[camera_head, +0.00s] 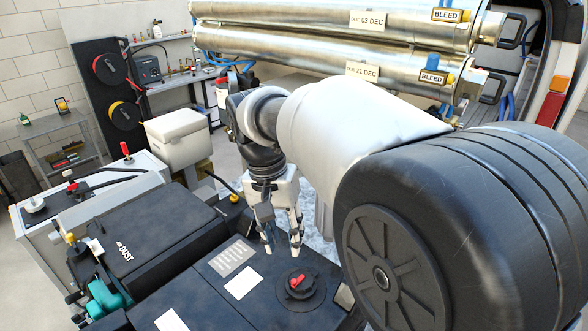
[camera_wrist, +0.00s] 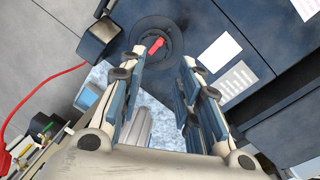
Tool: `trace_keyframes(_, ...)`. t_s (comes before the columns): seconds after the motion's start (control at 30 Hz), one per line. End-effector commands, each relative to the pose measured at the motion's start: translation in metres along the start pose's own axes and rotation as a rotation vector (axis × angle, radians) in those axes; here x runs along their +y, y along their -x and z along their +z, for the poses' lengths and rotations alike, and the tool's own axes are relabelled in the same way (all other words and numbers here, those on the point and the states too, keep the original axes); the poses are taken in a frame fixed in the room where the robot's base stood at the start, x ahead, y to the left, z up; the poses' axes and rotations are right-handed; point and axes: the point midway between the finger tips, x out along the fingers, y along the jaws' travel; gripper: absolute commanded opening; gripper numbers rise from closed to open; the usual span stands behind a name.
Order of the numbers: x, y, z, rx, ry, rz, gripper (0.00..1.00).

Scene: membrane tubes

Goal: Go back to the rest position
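My gripper (camera_head: 283,247) hangs from my arm, fingers pointing down, above the dark machine top in the head view. In the wrist view my gripper's fingers (camera_wrist: 161,62) are spread apart with nothing between them. A round black dial with a red handle (camera_head: 299,283) lies on the machine top just beyond the fingertips. The red handle (camera_wrist: 156,46) also shows in the wrist view, apart from the fingers. Two long steel membrane tubes, the upper one (camera_head: 300,14) and the lower one (camera_head: 290,48), lie behind my arm and carry dated labels.
A dark box marked DUST (camera_head: 150,225) is at the left of the machine top (camera_head: 215,300). A white bin (camera_head: 178,138) stands behind it. Shelves (camera_head: 62,148) and a panel with reels (camera_head: 105,95) are at the back left.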

Motion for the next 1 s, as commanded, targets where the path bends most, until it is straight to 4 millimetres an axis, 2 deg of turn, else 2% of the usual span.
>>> trace_keyframes(0.13, 0.015, -0.01, 0.003, 0.014, 0.004, -0.021, 0.31)
trace_keyframes(0.27, 0.054, -0.035, 0.018, 0.056, 0.025, -0.071, 0.31)
trace_keyframes(0.4, 0.102, -0.078, 0.048, 0.13, 0.062, -0.132, 0.31)
trace_keyframes(0.47, 0.12, -0.1, 0.063, 0.167, 0.078, -0.151, 0.31)
trace_keyframes(0.6, 0.154, -0.156, 0.1, 0.26, 0.111, -0.182, 0.31)
trace_keyframes(0.8, 0.179, -0.228, 0.142, 0.372, 0.149, -0.189, 0.31)
trace_keyframes(0.9, 0.184, -0.248, 0.152, 0.404, 0.16, -0.184, 0.31)
trace_keyframes(1.0, 0.186, -0.256, 0.157, 0.42, 0.166, -0.182, 0.31)
